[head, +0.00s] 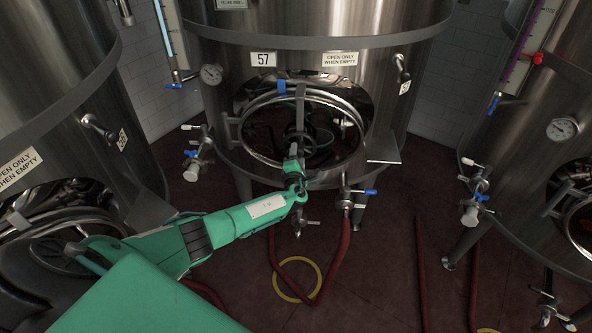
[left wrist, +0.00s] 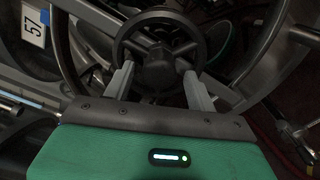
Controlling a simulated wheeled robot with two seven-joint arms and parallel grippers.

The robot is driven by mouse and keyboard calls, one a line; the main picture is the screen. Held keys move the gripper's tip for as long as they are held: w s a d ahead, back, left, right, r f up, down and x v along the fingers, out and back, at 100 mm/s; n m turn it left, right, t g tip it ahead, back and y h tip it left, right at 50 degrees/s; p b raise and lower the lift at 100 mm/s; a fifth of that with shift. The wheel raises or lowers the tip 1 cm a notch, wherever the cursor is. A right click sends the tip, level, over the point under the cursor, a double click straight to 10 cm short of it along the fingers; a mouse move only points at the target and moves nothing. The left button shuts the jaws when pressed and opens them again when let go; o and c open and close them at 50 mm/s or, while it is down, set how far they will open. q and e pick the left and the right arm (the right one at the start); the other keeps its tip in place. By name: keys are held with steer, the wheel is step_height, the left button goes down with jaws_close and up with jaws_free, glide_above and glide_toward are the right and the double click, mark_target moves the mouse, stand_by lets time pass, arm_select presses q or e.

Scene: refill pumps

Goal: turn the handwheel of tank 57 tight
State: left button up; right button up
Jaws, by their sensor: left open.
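Tank 57 (head: 225,100) is a steel tank at the back middle, with a "57" plate (head: 263,59) that also shows in the left wrist view (left wrist: 33,27). Its oval manway (head: 247,128) has a grey bar (head: 300,97) down the front. The dark handwheel (left wrist: 158,48) is round and spoked, with a central hub; in the head view it is small and partly hidden by my gripper. My left gripper (head: 294,153) is at the handwheel. In the wrist view its open fingers (left wrist: 158,76) stand either side of the hub, over the lower rim; contact is unclear. My right gripper is not in view.
Another tank (head: 60,100) stands close on the left, beside my left arm, and one more (head: 530,140) on the right. Red hoses (head: 345,245) and a yellow ring (head: 284,292) are on the floor.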

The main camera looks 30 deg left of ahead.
arm_select(q)
steer(key=v, duration=1.3)
steer(key=shift+b, duration=0.45)
